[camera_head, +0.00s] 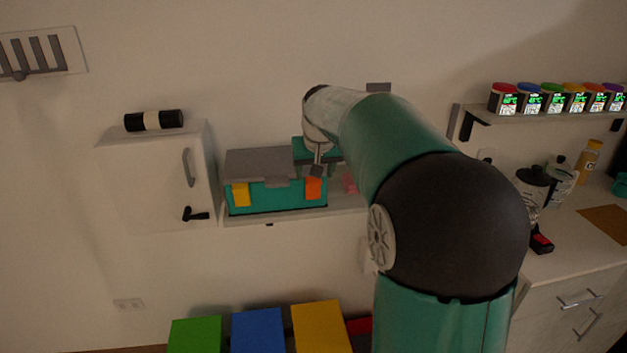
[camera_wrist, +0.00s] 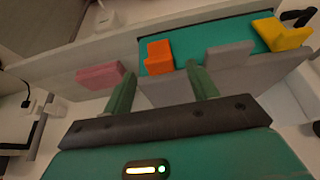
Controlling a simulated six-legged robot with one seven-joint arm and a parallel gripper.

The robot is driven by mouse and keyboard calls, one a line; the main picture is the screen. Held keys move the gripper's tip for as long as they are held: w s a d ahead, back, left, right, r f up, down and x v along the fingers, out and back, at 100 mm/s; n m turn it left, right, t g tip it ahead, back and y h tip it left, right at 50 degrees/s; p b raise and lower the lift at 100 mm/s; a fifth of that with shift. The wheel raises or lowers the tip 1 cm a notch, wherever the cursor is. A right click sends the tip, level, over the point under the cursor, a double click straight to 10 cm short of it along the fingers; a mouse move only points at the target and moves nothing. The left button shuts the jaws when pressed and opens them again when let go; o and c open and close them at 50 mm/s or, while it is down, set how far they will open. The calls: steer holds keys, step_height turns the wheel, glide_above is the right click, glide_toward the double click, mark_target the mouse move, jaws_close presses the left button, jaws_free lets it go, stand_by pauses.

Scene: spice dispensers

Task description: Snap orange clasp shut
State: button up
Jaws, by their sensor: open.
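The orange clasp (camera_head: 314,188) is on the right of the front of a teal box (camera_head: 275,198) with a grey lid (camera_head: 258,162). The lid lies down over the box. A yellow clasp (camera_head: 241,195) is at the left of the same front. In the wrist view, the orange clasp (camera_wrist: 159,57) shows just beyond the space between my fingertips, and the yellow clasp (camera_wrist: 283,34) is far right. My gripper (camera_wrist: 161,72) is open and empty, its two teal fingers apart and pointing at the box front. I cannot tell whether a finger touches the clasp.
The box stands on a narrow ledge beside a white cabinet (camera_head: 155,180) with a grey handle. A pink block (camera_wrist: 100,75) is near the box. Green (camera_head: 195,335), blue (camera_head: 258,330) and yellow (camera_head: 320,325) boxes stand below. Spice dispensers (camera_head: 555,97) line a shelf at right.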

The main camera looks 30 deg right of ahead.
steer(key=v, duration=0.9)
steer(key=s+a+f+n, duration=0.2)
steer(key=s+a+f, duration=0.1)
steer(key=s+a, duration=0.8)
steer(key=s+a+f, duration=0.2)
steer(key=s+f, duration=0.2)
steer(key=s, duration=0.3)
steer(key=s+a+f+n+t+y, duration=0.1)
steer(key=s+a+f, duration=0.1)
steer(key=s+f, duration=0.3)
steer(key=s, duration=0.3)
steer(key=shift+s+a+f, duration=0.15)
steer(key=shift+s+a, duration=0.15)
steer(key=shift+a, duration=0.1)
